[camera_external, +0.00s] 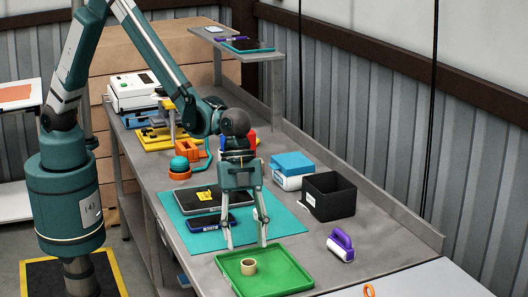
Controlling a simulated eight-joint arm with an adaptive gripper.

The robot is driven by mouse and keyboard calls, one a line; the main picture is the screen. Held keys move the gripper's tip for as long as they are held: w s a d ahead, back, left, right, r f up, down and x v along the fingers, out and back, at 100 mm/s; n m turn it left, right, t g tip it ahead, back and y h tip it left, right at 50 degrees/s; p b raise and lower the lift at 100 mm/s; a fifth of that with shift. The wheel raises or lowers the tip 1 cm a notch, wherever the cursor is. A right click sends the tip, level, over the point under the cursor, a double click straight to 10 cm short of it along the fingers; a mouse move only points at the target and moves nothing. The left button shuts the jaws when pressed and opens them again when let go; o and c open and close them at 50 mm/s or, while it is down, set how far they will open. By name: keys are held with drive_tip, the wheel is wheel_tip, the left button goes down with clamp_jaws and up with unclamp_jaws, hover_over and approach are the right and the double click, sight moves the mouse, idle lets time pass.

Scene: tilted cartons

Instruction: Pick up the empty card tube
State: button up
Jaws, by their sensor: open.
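A short tan card tube (249,266) stands on the green tray (285,272) near the front of the bench. I cannot see whether anything is inside it. My gripper (245,244) points down with its two fingers spread, just behind and above the tube. The fingertips are near the tray's back edge, and nothing is between them. The exact height of the fingertips over the tray is hard to tell.
A teal mat (282,222) with a dark laptop-like slab (203,198) and a phone-like device (211,222) lies behind the tray. A black bin (329,197), a blue-lidded box (291,170) and a purple-and-white item (341,245) stand to the right.

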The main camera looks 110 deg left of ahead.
sight(250, 275)
drive_tip(key=shift+d+f, duration=0.15)
drive_tip(key=shift+f, duration=0.25)
drive_tip(key=shift+w+f, duration=0.1)
drive_tip(key=shift+x, duration=2.5)
drive_tip(key=shift+w, duration=0.15)
drive_tip(key=c, duration=0.7)
